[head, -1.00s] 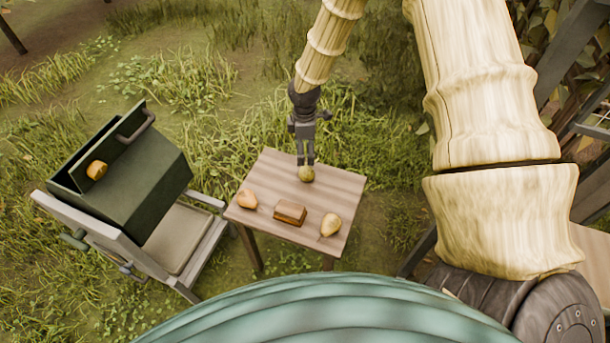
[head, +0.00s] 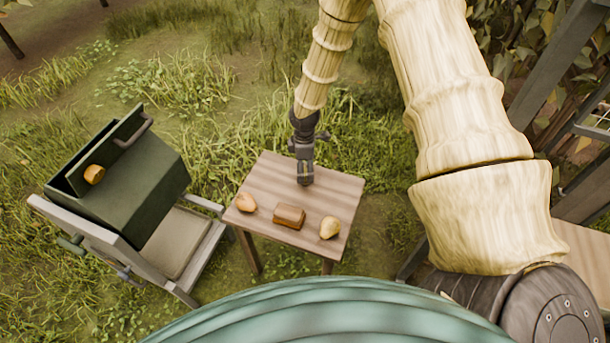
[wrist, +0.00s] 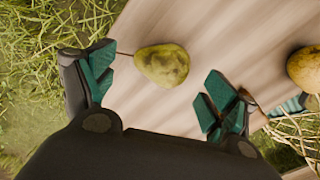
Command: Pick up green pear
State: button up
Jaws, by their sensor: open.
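The green pear (wrist: 162,65) lies on its side on the wooden table (wrist: 225,35), its thin stem pointing left in the wrist view. It has brown speckles. My gripper (wrist: 160,88) is open and empty, with one teal-padded finger to the left of the pear and one to the right. The pear shows just beyond the line between the fingertips, with gaps on both sides. In the head view my gripper (head: 305,181) points down over the back part of the table and hides the green pear.
On the table are an orange-tan pear (head: 246,202), a brown block (head: 289,216) and a pale yellow pear (head: 330,227). Left stands a cart (head: 205,248) with a dark green box (head: 150,190) and an orange fruit (head: 94,174). A yellowish pear (wrist: 306,68) is near the right finger.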

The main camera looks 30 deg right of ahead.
aim_at(305, 169)
jog(key=shift+d+f, duration=0.1)
jog(key=shift+f, duration=1.85)
jog(key=c, duration=1.2)
